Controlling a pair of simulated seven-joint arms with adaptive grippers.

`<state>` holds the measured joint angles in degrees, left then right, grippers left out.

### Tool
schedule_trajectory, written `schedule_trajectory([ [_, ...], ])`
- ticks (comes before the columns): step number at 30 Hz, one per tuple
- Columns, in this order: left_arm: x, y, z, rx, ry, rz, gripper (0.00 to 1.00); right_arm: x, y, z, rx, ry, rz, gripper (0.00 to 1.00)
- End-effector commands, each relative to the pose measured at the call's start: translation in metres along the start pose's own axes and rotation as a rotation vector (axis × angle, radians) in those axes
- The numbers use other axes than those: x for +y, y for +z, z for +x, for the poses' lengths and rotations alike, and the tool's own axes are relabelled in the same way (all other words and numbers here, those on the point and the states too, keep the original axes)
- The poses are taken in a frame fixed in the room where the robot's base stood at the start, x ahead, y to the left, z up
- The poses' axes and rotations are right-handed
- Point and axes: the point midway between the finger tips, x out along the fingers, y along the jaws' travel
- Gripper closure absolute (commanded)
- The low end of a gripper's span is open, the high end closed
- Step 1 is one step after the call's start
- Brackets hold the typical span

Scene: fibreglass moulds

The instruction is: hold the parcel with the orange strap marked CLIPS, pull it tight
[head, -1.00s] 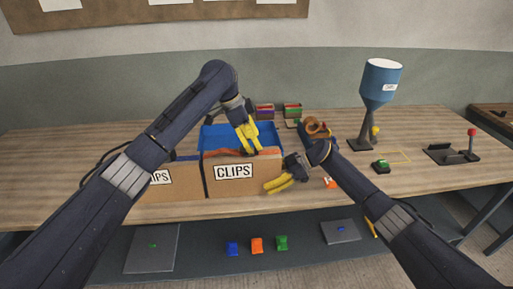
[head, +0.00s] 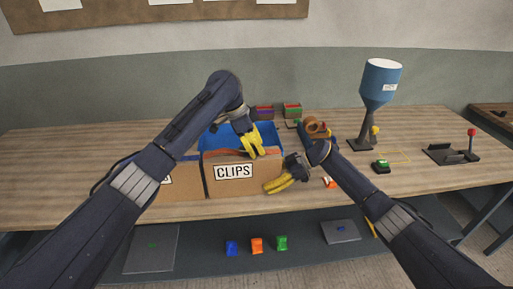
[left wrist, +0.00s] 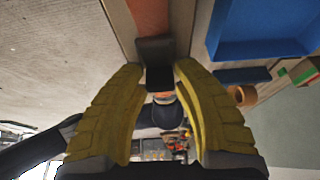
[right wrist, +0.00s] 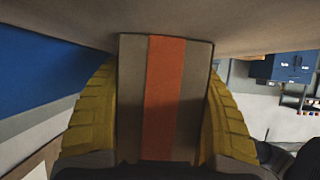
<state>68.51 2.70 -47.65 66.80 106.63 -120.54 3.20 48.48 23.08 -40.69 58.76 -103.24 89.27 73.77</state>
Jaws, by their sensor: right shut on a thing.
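The cardboard parcel marked CLIPS (head: 222,184) stands at the table's front edge, with an orange strap (head: 228,152) along its top. In the left wrist view the orange strap (left wrist: 149,14) runs to a dark buckle-like piece (left wrist: 155,62). My left gripper (head: 257,153) is above the parcel's right end; its fingers (left wrist: 160,66) are open on both sides of the dark piece. My right gripper (head: 268,188) is at the parcel's right end. In the right wrist view its fingers (right wrist: 160,80) are shut on the parcel's end, with the strap (right wrist: 164,100) between them.
A second box (head: 180,189) is at the left, mostly hidden by my left arm. A blue bin (head: 266,134) stands behind the parcel. A brown tape roll (head: 315,127) and a blue hopper (head: 378,90) stand to the right. The table's left part is clear.

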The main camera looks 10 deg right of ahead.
Motion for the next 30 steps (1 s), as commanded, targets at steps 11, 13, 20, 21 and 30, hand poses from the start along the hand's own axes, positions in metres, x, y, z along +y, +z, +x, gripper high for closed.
schedule_trajectory([
  [11,0.001,0.001,0.002,-0.001,0.003,-0.001,1.00,0.000,-0.001,0.000,0.001,0.000,0.000,0.54],
  [13,0.001,0.001,0.002,-0.002,0.003,-0.001,1.00,0.000,-0.001,0.000,0.001,0.000,0.000,0.54],
  [20,0.001,0.002,0.004,-0.003,0.005,-0.002,1.00,0.000,-0.002,0.000,0.002,0.000,0.000,0.54],
  [21,0.001,0.001,0.004,-0.003,0.006,-0.002,1.00,0.000,-0.002,0.000,0.002,0.000,0.000,0.54],
  [30,0.002,-0.032,0.018,-0.004,0.009,-0.002,1.00,0.000,-0.002,0.000,0.003,-0.001,-0.001,0.54],
])
